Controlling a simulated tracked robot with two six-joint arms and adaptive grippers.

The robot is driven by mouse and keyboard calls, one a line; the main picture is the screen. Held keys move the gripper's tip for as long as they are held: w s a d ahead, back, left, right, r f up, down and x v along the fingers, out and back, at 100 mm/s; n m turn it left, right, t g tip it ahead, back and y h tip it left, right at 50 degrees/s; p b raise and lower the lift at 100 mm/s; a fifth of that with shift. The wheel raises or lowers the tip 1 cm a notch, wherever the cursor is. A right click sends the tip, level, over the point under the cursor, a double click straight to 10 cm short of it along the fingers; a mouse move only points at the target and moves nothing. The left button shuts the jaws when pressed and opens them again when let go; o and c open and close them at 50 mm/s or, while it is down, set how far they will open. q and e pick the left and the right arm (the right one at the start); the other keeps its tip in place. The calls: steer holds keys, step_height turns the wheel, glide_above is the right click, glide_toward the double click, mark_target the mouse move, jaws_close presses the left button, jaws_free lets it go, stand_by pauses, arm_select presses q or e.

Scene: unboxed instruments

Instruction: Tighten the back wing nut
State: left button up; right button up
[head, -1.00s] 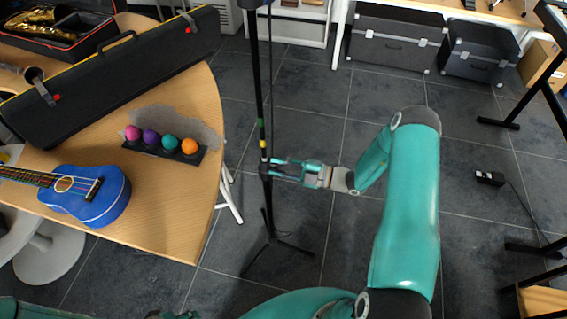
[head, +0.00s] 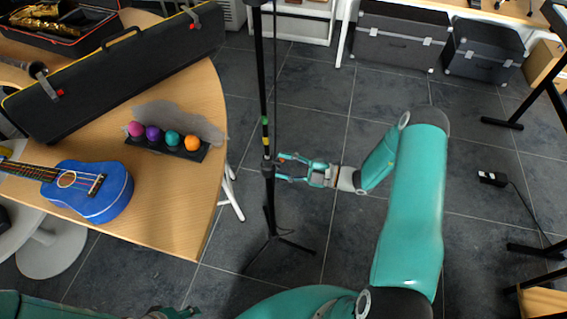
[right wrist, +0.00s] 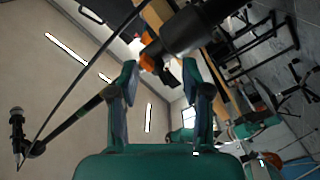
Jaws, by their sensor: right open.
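A black stand (head: 265,90) rises from the floor beside the wooden table, with green and yellow bands on its pole. A small orange piece (head: 281,160), which looks like a wing nut, shows beside the pole at the fingertips. The right wrist view shows orange pieces (right wrist: 147,62) on the dark stand joint, just past the fingertips. My right gripper (head: 280,169) is open at the right side of the pole, its fingers spread around empty space in the right wrist view (right wrist: 160,74). Part of my left gripper (head: 172,313) shows at the bottom edge, mostly cut off.
The wooden table (head: 180,215) at left holds a blue ukulele (head: 95,192), a long black case (head: 120,75) and a rack of coloured balls (head: 165,143). Grey cases (head: 395,38) stand at the back.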

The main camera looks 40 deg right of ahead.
steer(key=v, duration=1)
steer(key=shift+s+d, duration=0.25)
steer(key=shift+s, duration=0.05)
